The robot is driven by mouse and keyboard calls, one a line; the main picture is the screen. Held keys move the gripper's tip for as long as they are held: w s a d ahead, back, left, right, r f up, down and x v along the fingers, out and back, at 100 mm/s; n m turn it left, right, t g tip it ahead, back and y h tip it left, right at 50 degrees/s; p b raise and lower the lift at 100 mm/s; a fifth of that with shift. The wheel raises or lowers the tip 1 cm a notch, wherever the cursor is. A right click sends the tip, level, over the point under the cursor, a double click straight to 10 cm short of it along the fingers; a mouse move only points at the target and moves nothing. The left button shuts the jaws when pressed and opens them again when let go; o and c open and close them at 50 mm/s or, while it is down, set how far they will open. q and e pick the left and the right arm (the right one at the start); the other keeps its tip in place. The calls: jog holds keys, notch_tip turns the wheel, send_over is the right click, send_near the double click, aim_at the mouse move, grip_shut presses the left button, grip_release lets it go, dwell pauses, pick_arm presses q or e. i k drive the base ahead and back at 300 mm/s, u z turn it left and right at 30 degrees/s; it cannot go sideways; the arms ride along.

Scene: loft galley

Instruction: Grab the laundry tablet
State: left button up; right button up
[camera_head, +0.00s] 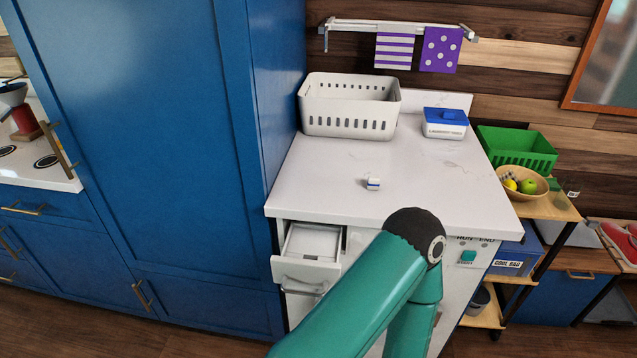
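The laundry tablet (373,184), a small white block with a blue band, lies on the white countertop (330,185) near its front middle. Nothing touches it. A teal arm of mine with a dark joint reaches up in front of the counter, just below and right of the tablet. No gripper fingers show in the head view. A white box with a blue lid (445,122), with lettering that seems to read laundry tabs, stands at the back right of the counter.
A white slotted basket (349,105) stands at the counter's back left, against a tall blue cabinet (150,130). A shelf at the right holds a green basket (517,148) and a fruit bowl (524,182). Countertop around the tablet is clear.

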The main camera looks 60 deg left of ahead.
aim_at(373, 183)
jog(key=z, duration=0.2)
jog(key=i, duration=0.25)
jog(key=z, duration=3.85)
jog(key=i, duration=0.6)
jog(key=z, duration=5.55)
jog(key=i, duration=0.55)
